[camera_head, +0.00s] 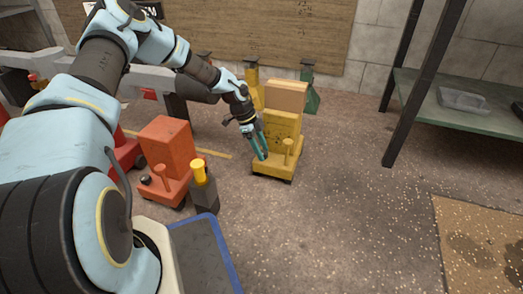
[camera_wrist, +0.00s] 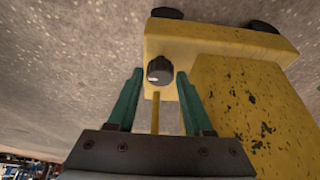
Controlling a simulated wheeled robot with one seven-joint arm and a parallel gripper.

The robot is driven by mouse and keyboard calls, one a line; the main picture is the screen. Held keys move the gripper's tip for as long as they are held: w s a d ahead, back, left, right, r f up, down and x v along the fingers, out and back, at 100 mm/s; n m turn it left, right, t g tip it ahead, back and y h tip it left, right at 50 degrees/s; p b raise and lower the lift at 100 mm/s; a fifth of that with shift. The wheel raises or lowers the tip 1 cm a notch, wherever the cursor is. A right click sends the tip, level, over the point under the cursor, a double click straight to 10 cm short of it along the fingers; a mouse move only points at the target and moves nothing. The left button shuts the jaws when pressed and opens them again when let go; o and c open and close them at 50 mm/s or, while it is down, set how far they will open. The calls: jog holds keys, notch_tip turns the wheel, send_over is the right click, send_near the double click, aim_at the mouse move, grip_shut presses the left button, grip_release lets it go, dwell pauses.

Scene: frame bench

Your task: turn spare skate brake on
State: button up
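A yellow skate (camera_head: 275,172) stands on the floor with a yellow upright block (camera_head: 283,127) and a light brown box on top. A short yellow post rises from its front (camera_head: 287,152). In the wrist view the yellow skate's base (camera_wrist: 215,40) carries a dark round knob (camera_wrist: 160,70) with a pale mark. My gripper (camera_wrist: 157,75) is open, its two green fingers on either side of the knob with visible gaps. It also shows in the head view (camera_head: 262,154), tilted down at the skate's front left. The head view hides the knob. No label shows which skate is the spare.
A red skate (camera_head: 165,150) with a dark knob stands left of the yellow one. A dark block with a yellow-topped post (camera_head: 203,188) is near it. A green shelf (camera_head: 460,108) stands right. Yellow and green posts stand behind. Floor front right is clear up to a mat (camera_head: 490,240).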

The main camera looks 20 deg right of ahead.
grip_shut()
jog(key=shift+r+n+p, duration=0.2)
jog(key=shift+n+p, duration=0.2)
jog(key=shift+p, duration=0.25)
jog(key=n+p, duration=0.1)
jog(key=p, duration=0.1)
jog(key=shift+s+a+r+n+t+h+p, duration=0.1)
jog(key=shift+s+r+n+t+h+p, duration=0.05)
jog(key=shift+n+t+h+p, duration=0.2)
jog(key=n+t+p, duration=0.1)
jog(key=n+p, duration=0.1)
jog(key=n+t+p, duration=0.1)
jog(key=n+p, duration=0.2)
jog(key=shift+s+n+h+p, duration=0.15)
jog(key=shift+n+h+p, duration=0.1)
jog(key=shift+p, duration=0.1)
jog(key=n+t+p, duration=0.2)
jog(key=n+p, duration=0.1)
jog(key=n, duration=0.1)
jog(key=shift+n, duration=0.3)
jog(key=n+p, duration=0.1)
jog(key=n+t+p, duration=0.1)
jog(key=n, duration=0.1)
jog(key=n+y, duration=0.1)
jog(key=shift+s+f+n+t+p, duration=0.1)
jog(key=shift+f+n+t+p, duration=0.2)
jog(key=shift+n+p, duration=0.1)
